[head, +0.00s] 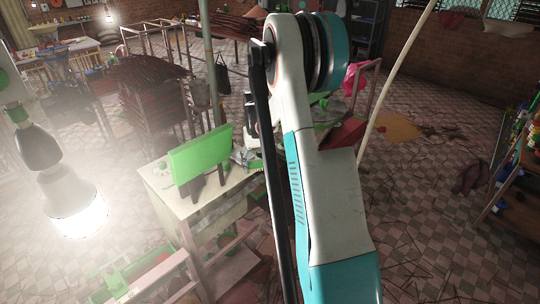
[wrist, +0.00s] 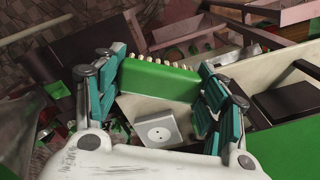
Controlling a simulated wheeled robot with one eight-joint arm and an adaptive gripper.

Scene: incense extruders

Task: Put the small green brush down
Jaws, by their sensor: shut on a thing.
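The small green brush (wrist: 158,80) is a green block with a row of pale bristle tufts along its far edge. In the wrist view it lies across between the teal pads of my gripper (wrist: 160,88), which is shut on it. Both ends of the brush touch the finger pads. It is held over a cluttered work table; its height above the surface is hard to tell.
The pale table (head: 157,198) bears a large upright green panel (head: 200,156). A lit bulb (head: 75,205) hangs at left. Tiled floor is open at right.

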